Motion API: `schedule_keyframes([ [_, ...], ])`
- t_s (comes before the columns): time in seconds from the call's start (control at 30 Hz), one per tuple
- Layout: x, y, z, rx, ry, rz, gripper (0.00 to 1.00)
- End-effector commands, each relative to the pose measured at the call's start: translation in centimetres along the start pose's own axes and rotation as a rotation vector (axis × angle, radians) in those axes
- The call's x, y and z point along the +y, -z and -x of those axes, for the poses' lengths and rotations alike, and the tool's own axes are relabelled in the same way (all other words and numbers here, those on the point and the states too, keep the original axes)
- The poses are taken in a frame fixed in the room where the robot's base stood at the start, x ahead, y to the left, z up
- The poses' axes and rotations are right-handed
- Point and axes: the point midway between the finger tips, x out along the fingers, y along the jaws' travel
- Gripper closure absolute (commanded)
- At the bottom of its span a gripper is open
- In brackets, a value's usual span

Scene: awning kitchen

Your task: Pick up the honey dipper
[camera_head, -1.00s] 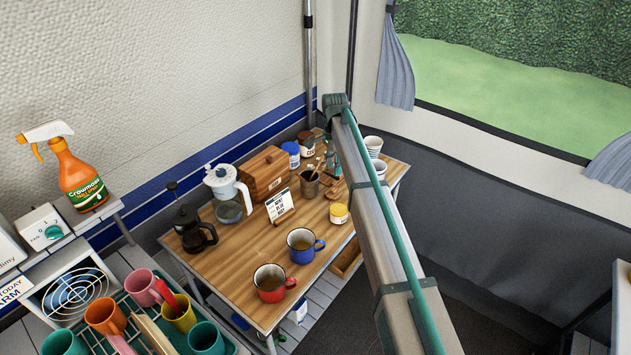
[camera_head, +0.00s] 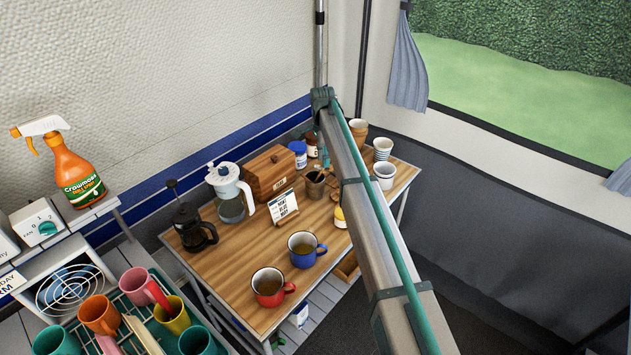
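A small dark brown cup (camera_head: 314,188) stands on the wooden table, left of my arm, with thin sticks poking out of its top. The honey dipper may be among these sticks, but they are too small to tell apart. My arm crosses in front of the table's right part and covers what lies behind it. My gripper does not show clearly; it seems hidden behind my arm link, so its fingers cannot be seen.
The wooden table (camera_head: 225,268) also holds a red mug (camera_head: 269,288), a blue mug (camera_head: 304,249), a small sign (camera_head: 283,207), a wooden box (camera_head: 268,173), a white-lidded jug (camera_head: 230,195) and a dark press (camera_head: 191,228). White cups (camera_head: 384,174) stand right of my arm.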

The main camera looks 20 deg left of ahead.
Motion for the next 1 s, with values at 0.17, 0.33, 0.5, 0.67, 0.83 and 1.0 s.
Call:
schedule_keyframes([
  [0.17,0.0,0.2,-2.0,0.000,-0.002,0.000,0.61],
  [0.33,0.0,0.2,-4.0,0.000,-0.001,0.000,0.61],
  [0.5,-0.1,0.2,-4.3,0.000,0.000,0.000,0.61],
  [0.67,-0.1,0.2,-4.3,0.000,0.000,0.000,0.76],
  [0.83,-0.1,0.1,-4.3,0.000,-0.001,0.000,1.00],
  [1.0,0.0,0.1,-4.4,0.000,-0.002,0.001,1.00],
])
